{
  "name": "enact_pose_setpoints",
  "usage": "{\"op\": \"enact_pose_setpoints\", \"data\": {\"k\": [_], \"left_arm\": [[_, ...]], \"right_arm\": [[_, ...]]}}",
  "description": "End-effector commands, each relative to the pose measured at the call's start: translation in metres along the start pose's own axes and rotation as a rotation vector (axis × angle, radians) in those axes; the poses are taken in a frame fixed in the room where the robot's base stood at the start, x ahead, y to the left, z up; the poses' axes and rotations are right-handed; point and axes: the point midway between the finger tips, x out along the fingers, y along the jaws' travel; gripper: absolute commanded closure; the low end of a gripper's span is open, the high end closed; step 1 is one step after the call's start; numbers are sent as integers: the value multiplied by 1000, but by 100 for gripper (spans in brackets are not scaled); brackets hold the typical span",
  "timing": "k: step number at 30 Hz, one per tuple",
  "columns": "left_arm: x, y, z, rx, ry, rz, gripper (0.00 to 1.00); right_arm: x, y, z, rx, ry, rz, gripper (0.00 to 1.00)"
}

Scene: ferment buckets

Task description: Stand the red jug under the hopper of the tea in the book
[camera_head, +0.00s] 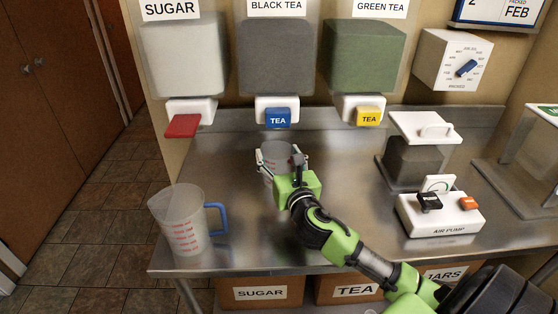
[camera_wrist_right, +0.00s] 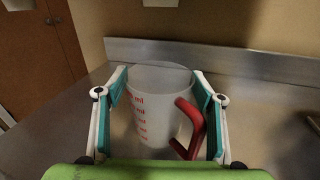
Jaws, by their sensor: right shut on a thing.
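The red jug, translucent with red markings and a red handle, is between the fingers of my right gripper (camera_head: 282,160). In the head view the red jug (camera_head: 270,153) is partly hidden by the gripper. In the wrist view the red jug (camera_wrist_right: 150,105) is upright, its red handle toward the right finger. My right gripper is shut around its sides. It is below and slightly in front of the black tea hopper (camera_head: 276,58) with a blue TEA lever (camera_head: 278,117). The green tea hopper (camera_head: 366,56) has a yellow TEA lever (camera_head: 369,116). No book is seen. My left gripper is not in view.
A blue-handled jug (camera_head: 184,222) stands at the counter's front left. The sugar hopper (camera_head: 184,55) has a red lever (camera_head: 184,125). An air pump (camera_head: 440,213) and a lidded dark container (camera_head: 418,160) stand at right. The steel counter (camera_head: 222,165) is clear around the held jug.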

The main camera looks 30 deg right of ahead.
Motion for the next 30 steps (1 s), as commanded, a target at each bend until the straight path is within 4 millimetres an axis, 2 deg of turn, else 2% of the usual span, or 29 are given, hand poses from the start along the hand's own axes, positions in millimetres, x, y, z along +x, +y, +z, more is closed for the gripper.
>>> {"op": "enact_pose_setpoints", "data": {"k": [1,3,15,16,18,30], "left_arm": [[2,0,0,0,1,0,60],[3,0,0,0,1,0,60],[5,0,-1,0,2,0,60],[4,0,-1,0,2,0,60],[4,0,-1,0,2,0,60],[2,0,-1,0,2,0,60]], "right_arm": [[0,-1,-10,3,2,-2,66],[0,-1,-16,2,1,-2,66],[0,-2,-20,0,-2,-1,66],[0,-2,-20,0,-1,0,36],[0,-1,-20,0,-1,0,20],[0,-1,-15,1,-2,-1,20]]}}
